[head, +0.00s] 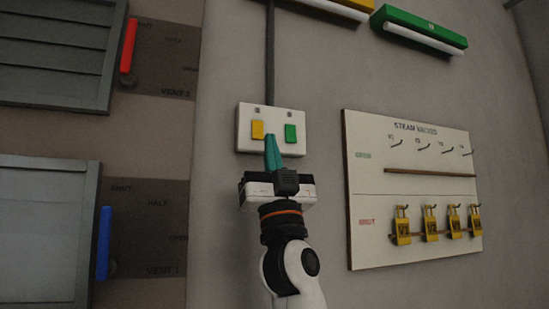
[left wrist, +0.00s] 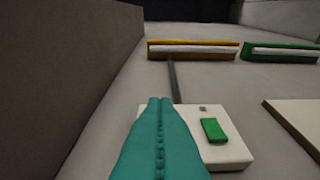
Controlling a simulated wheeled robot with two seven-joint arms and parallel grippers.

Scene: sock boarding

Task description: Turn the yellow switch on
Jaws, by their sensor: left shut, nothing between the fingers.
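The yellow switch (head: 257,129) is on the left side of a white switch plate (head: 245,112) on the wall. A green switch (head: 291,134) is beside it on the right, and it also shows in the left wrist view (left wrist: 214,129). My left gripper (head: 270,140) is shut and empty, its teal fingers (left wrist: 160,135) just below and right of the yellow switch in the head view. I cannot tell whether the fingertips touch it. In the left wrist view the fingers hide the yellow switch. My right gripper is not in view.
A yellow-cased lamp (left wrist: 192,45) and a green-cased lamp (head: 420,27) are above the plate. A steam valves board (head: 370,220) with several yellow tags hangs at right. Louvred vents with a red lever (head: 128,46) and a blue lever (head: 103,243) are at left.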

